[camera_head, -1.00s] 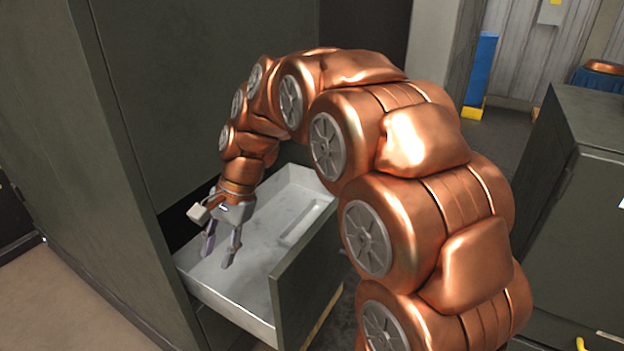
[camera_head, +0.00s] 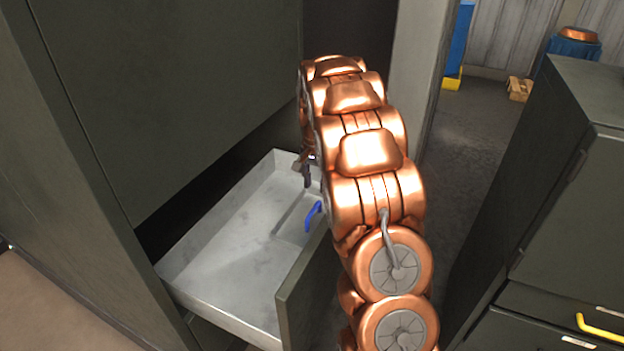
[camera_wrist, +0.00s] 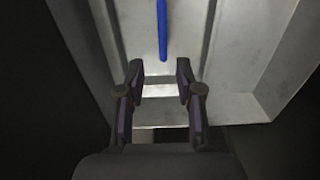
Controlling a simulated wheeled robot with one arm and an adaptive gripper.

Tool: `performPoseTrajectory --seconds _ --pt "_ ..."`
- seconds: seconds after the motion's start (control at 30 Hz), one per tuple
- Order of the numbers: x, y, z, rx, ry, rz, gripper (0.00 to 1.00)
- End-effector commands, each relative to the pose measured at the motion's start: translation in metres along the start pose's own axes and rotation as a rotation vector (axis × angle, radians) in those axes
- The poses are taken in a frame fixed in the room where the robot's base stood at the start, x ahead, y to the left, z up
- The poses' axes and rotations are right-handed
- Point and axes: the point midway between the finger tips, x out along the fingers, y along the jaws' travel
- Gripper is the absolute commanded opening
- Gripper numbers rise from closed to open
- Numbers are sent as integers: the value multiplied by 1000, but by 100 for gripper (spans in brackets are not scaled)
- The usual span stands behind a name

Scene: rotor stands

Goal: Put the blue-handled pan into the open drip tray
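The blue handle of the pan (camera_head: 313,214) shows inside the open drip tray (camera_head: 215,315), near its right front side. A shallow grey rectangular outline lies by it, but I cannot clearly tell the pan's body from the tray. In the wrist view the blue handle (camera_wrist: 162,32) runs down from the top edge, ending just beyond my fingertips. My gripper (camera_wrist: 159,72) is open there, with nothing between its fingers. In the head view my gripper (camera_head: 306,176) is over the tray's far right corner, partly hidden by my arm.
The tray is pulled out of a tall dark cabinet (camera_head: 160,90). A dark cabinet with a yellow-handled drawer (camera_head: 600,328) stands at the right. A blue-draped stand (camera_head: 573,48) with a copper object (camera_head: 578,34) is at the back right. The tray's left part is bare.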

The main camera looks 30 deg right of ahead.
Motion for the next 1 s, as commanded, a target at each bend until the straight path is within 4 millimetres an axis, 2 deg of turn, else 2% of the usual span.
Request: performPoseTrajectory --seconds 0.27,0.8,1.0 --pt "22 -4 4 -8 -3 1 35" --pt "87 -3 3 -4 -1 -1 35" --pt "96 -2 3 -4 -2 0 35"
